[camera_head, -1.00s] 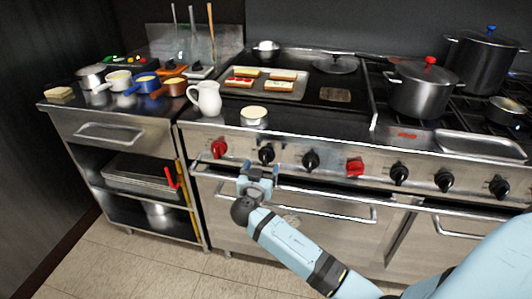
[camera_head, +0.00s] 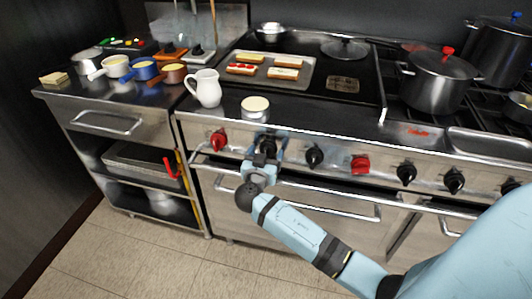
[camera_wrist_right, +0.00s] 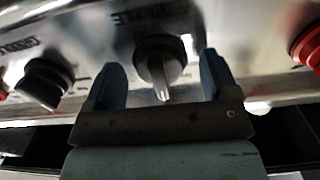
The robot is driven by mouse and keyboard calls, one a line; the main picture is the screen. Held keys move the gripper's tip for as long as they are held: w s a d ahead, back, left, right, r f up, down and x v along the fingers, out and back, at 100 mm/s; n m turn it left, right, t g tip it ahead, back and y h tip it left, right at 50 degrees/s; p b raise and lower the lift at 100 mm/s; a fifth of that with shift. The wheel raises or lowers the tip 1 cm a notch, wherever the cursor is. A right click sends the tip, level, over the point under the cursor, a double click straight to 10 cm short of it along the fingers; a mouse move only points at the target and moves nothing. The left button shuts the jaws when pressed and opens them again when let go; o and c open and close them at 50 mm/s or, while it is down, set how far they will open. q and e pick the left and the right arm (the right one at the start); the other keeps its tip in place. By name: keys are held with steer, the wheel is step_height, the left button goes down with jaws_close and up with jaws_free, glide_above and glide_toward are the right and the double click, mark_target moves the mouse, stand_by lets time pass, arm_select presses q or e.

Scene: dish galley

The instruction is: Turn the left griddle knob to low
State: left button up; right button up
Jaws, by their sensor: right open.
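The left griddle knob (camera_head: 268,142) is the left one of two black knobs between two red knobs on the stove's front panel. My right gripper (camera_head: 265,154) is in front of it and partly covers it. In the right wrist view the black knob (camera_wrist_right: 163,60) is between the two open fingers, with a visible gap on either side. Its pale pointer points down in that picture. Lettering above it is upside down and blurred. My left gripper is not in view.
A red knob (camera_head: 218,141) is to the left and another black knob (camera_head: 314,156) to the right. An oven door handle (camera_head: 330,206) runs below the panel. A white pitcher (camera_head: 205,88) and a small round container (camera_head: 255,106) stand on the top above.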

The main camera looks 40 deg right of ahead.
steer(key=c, duration=0.9)
steer(key=shift+n, duration=0.4)
steer(key=shift+n+b, duration=0.3)
steer(key=shift+n, duration=0.9)
steer(key=shift+r+n, duration=0.1)
steer(key=shift+n, duration=1.7)
